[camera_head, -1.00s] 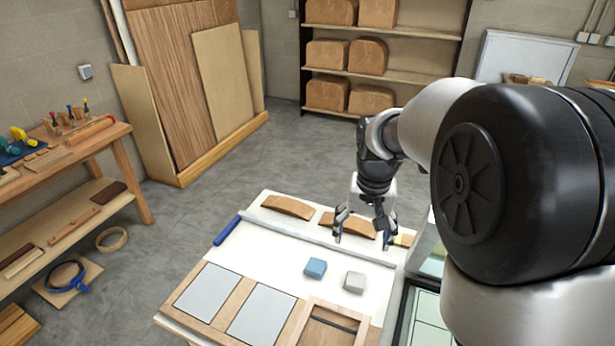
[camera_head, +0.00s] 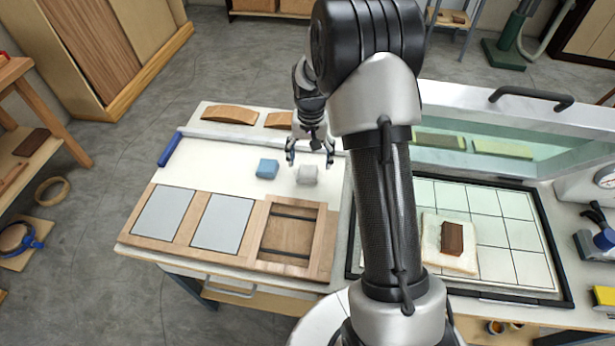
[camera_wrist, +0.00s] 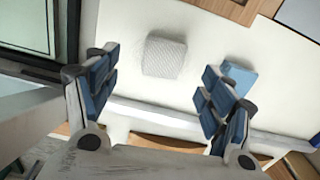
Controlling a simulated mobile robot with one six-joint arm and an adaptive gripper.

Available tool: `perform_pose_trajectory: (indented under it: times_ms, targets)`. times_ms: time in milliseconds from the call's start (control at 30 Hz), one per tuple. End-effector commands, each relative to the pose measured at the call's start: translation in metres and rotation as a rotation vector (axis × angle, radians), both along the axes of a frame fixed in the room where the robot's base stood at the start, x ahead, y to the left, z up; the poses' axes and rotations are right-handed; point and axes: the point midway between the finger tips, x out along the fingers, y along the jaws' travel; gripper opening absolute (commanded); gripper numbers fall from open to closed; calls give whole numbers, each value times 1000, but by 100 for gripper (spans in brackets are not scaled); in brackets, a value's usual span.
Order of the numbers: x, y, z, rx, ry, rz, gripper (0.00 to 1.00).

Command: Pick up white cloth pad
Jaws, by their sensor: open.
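The white cloth pad (camera_head: 307,174) lies on the white work table, just right of a blue pad (camera_head: 267,168). In the wrist view the white pad (camera_wrist: 165,56) has a fine woven texture and lies between and beyond the two fingers. My gripper (camera_head: 311,160) is open and empty, above the table at the pad's far side. In the wrist view my gripper (camera_wrist: 158,95) has its fingers spread wide, and the right finger partly covers the blue pad (camera_wrist: 240,76). The gap between fingers and pad is hard to judge.
A wooden tray (camera_head: 140,243) with two grey panels and an open compartment lies in front. Bent wood pieces (camera_head: 230,115) lie behind. A blue roller (camera_head: 171,149) is at the left. A black-framed grid bed (camera_head: 515,250) with a raised lid (camera_head: 490,148) stands right.

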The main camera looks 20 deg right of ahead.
Motion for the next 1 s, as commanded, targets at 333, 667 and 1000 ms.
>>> perform_pose_trajectory:
  times_ms: [333,667,1000]
  targets:
    - [2,1,-26,0,0,1,75]
    - [10,3,-70,0,1,1,75]
    - [10,3,-69,0,-1,1,68]
